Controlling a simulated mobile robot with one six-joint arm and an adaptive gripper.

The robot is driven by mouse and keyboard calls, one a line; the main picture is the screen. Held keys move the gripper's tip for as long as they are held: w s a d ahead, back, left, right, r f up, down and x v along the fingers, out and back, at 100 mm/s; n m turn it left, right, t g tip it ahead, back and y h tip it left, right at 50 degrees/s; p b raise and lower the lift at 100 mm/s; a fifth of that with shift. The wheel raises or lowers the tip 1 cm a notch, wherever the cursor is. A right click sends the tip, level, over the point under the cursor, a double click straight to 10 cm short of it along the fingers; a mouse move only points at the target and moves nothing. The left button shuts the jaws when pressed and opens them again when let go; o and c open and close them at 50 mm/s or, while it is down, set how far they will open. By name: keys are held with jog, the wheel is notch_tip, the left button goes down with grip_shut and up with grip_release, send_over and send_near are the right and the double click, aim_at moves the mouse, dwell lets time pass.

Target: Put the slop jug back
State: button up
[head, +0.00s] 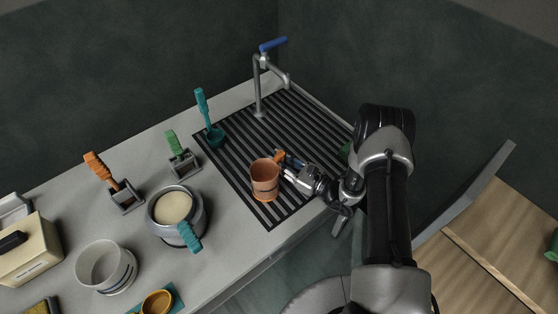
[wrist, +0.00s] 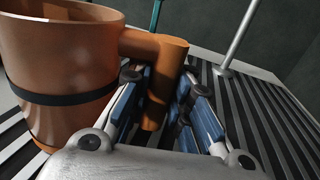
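The slop jug (head: 265,182) is an orange-brown cup with a dark band and a side handle. It stands upright at the front of the black slatted drain grate (head: 240,171). In the wrist view the jug (wrist: 60,75) fills the upper left, and its handle (wrist: 155,85) points toward me. My gripper (head: 287,168) reaches in from the right at the handle. In the wrist view its blue-padded fingers (wrist: 160,105) lie on either side of the handle, spread apart. Whether either pad touches the handle is hard to see.
A tap (head: 262,85) rises behind the grate. A teal brush in a holder (head: 213,134) stands at its back left. Left on the counter are a green-handled tool (head: 175,145), an orange-handled tool (head: 101,168), a pot (head: 174,208) and a white bowl (head: 104,265). The grate's middle is clear.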

jog(key=o, duration=0.5)
jog(key=shift+o, duration=0.2)
dwell(0.3)
jog(key=shift+v, duration=4.05)
jog(key=v, duration=1.2)
jog(key=shift+f, duration=0.1)
